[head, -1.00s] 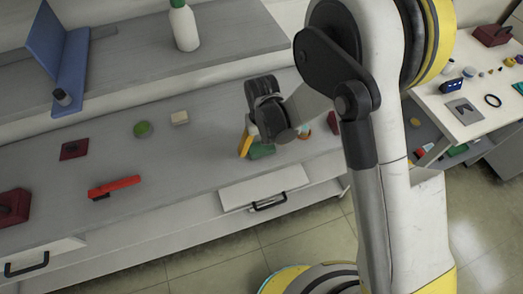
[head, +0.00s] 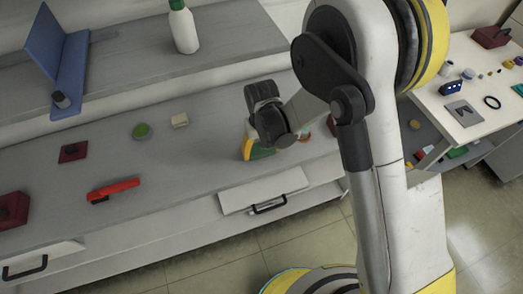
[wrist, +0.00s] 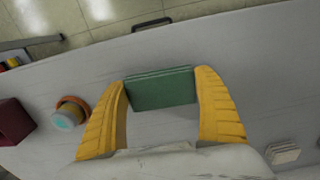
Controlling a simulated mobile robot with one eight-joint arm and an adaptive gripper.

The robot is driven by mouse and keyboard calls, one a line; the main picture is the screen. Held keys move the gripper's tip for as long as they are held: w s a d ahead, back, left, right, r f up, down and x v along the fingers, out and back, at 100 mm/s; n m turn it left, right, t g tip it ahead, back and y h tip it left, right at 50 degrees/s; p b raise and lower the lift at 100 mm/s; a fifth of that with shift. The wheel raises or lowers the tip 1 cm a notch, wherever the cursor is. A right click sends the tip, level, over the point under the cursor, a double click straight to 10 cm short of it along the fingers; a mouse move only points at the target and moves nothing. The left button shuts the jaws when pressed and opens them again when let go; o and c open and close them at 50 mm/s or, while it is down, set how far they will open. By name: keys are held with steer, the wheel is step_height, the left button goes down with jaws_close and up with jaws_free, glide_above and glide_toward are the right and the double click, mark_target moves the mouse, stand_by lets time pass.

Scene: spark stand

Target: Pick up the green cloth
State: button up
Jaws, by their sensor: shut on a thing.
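The green cloth (wrist: 162,89) is a folded, dark green rectangular pad. In the wrist view it sits between the two yellow fingers of my gripper (wrist: 160,80), which touch its left and right ends. In the head view my gripper (head: 257,147) is low over the grey counter, and part of the cloth (head: 263,153) shows beside a yellow finger. The rest of the cloth is hidden by the hand there. I cannot tell whether the cloth is clear of the counter.
On the counter (head: 190,165) lie a red tool (head: 113,190), a green round thing (head: 141,131) and a beige block (head: 180,120). In the wrist view, an orange-rimmed round thing (wrist: 70,112) and a dark red block (wrist: 14,122) stand left of my gripper. A drawer front (head: 263,190) juts out below.

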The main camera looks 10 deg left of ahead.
steer(key=r+p, duration=0.1)
steer(key=r, duration=0.1)
steer(key=d+r, duration=0.1)
steer(key=r, duration=0.1)
steer(key=shift+d+r+p, duration=0.15)
steer(key=shift+r+p, duration=0.05)
steer(key=shift+p, duration=0.15)
steer(key=d+r+p, duration=0.1)
steer(key=d+r, duration=0.2)
steer(key=d, duration=0.2)
steer(key=s+d+r+p, duration=0.1)
steer(key=d+r, duration=0.2)
steer(key=d, duration=0.2)
steer(key=shift+d, duration=0.2)
steer(key=shift+s, duration=0.1)
steer(key=shift+c, duration=1)
